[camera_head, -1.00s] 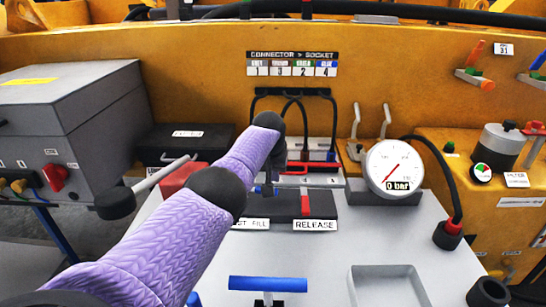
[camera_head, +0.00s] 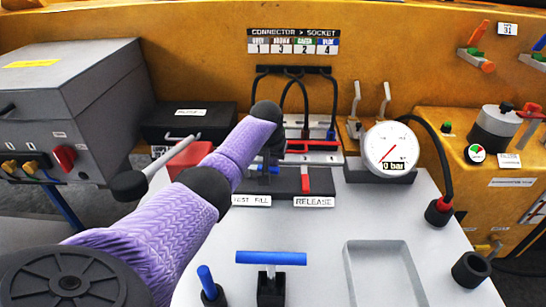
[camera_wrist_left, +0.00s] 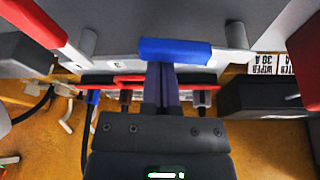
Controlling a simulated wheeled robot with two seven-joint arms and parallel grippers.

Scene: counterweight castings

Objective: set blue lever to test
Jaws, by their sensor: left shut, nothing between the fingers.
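The blue lever (camera_head: 263,169) stands on a dark block (camera_head: 340,185) behind the TEST FILL label (camera_head: 251,200), partly hidden by my left arm. In the left wrist view its blue handle (camera_wrist_left: 175,50) lies crosswise with a metal rod at its right end. My left gripper (camera_head: 268,155) is shut and empty; its fingertips (camera_wrist_left: 162,70) are right at the blue handle. I cannot tell whether they touch it. A red lever (camera_head: 306,180) beside it points down to the RELEASE label (camera_head: 314,201). My right gripper is not in view.
A gauge (camera_head: 390,150) reading 0 bar stands right of the levers. Black hoses (camera_head: 305,95) rise behind them. A blue T-handle (camera_head: 270,257) and a shallow tray (camera_head: 350,290) are nearer. A red box (camera_head: 188,160) is left. The bench is clear between labels and T-handle.

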